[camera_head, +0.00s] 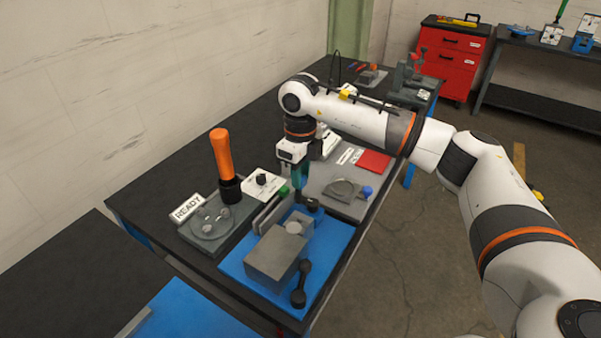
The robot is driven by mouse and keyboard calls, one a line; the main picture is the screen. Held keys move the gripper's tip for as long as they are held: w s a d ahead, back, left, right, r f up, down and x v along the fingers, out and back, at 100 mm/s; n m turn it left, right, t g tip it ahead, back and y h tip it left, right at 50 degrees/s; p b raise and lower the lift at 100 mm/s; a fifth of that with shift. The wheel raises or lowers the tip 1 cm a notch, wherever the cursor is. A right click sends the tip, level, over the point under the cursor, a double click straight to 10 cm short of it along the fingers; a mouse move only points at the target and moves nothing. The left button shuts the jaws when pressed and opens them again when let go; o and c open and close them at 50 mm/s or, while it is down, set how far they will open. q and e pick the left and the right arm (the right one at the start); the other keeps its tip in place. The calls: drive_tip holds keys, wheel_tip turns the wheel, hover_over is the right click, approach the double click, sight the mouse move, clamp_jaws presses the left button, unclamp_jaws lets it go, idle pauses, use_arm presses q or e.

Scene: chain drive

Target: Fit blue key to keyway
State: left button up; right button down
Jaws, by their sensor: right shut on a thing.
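My right gripper (301,194) points down over the back of the grey vise (272,258), on the blue mat (335,235). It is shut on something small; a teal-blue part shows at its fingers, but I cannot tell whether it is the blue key. A light grey round piece (293,228) sits at the vise jaws, just in front of and below the gripper. It may be the shaft; no keyway can be made out. My left gripper is not in view.
An orange-handled press (222,155) and a READY sign (186,207) stand left of the vise. A white control box (264,186) is behind it. A grey plate with a blue knob (366,191) and a red pad (374,161) lie right. A red tool cabinet (450,60) stands beyond.

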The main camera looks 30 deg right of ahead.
drive_tip(key=shift+f+b, duration=0.8)
drive_tip(key=shift+f, duration=0.2)
wheel_tip(320, 180, down, 2)
drive_tip(key=shift+f+b, duration=0.25)
drive_tip(key=shift+b, duration=0.6)
drive_tip(key=shift+f+b, duration=0.45)
drive_tip(key=shift+f, duration=0.2)
drive_tip(key=shift+f+b, duration=2.4)
drive_tip(key=shift+f, duration=0.65)
drive_tip(key=c, duration=1.1)
unclamp_jaws()
